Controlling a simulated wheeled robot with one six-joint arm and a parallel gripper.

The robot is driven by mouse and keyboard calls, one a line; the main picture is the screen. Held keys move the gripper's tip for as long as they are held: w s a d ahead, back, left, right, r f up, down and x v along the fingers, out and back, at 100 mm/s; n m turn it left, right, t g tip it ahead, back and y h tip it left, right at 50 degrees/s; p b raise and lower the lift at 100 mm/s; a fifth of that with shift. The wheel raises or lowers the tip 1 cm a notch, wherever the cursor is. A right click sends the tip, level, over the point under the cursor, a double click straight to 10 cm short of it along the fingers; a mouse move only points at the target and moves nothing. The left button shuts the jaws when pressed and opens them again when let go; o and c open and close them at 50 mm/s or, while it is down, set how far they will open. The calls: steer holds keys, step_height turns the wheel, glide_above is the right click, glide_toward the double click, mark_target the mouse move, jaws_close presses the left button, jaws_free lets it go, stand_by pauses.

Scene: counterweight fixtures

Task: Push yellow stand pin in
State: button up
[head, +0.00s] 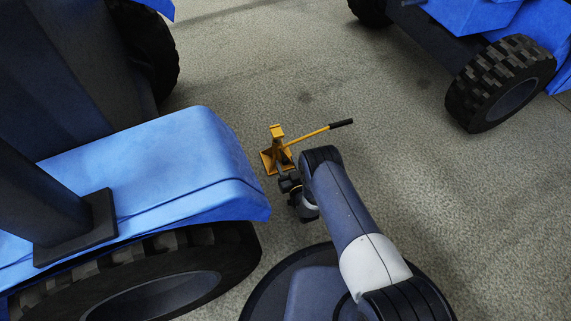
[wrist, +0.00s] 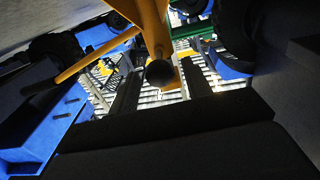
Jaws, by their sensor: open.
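The yellow stand (head: 276,153) stands on the floor in the head view, with a yellow lever ending in a black grip (head: 341,123) reaching to the right. My gripper (head: 289,183) is low beside the stand, at its near side. In the wrist view the yellow stand (wrist: 151,22) fills the upper middle, with its lever (wrist: 95,55) slanting to the left. A dark round end (wrist: 159,73), which may be the pin, shows between the fingers of my open gripper (wrist: 160,90). I cannot tell whether it touches them or how far in it sits. The pin is not discernible in the head view.
A blue vehicle fender (head: 180,165) and a large tyre (head: 150,275) stand close to the left of my arm. Another blue vehicle with a black wheel (head: 500,85) is at the upper right. The grey floor (head: 400,150) between them is clear.

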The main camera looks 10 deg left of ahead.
steer(key=shift+x, duration=0.8)
steer(key=shift+c, duration=0.5)
jaws_close()
